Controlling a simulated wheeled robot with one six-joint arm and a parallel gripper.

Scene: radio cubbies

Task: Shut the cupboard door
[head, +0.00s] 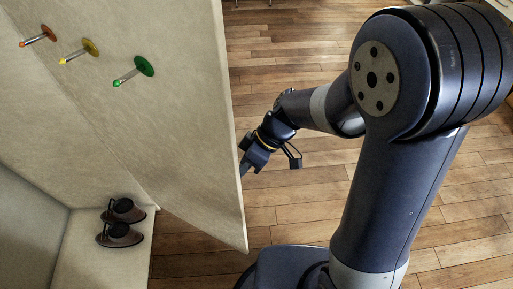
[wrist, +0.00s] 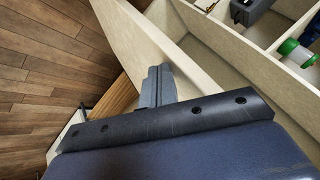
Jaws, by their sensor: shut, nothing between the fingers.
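The cupboard door (head: 190,130) is a large cream panel standing open in the head view, with its free edge towards the middle of the picture. Orange, yellow and green pegs stick out of a cream surface at upper left. My gripper (head: 246,167) is at the door's free edge, partly hidden behind it. In the wrist view my gripper (wrist: 158,72) is shut and empty, its fingers close against a cream panel (wrist: 135,35); I cannot tell whether they touch it.
The wrist view shows cream cubbies at upper right, holding a dark object (wrist: 250,10) and a green-and-white item (wrist: 295,52).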

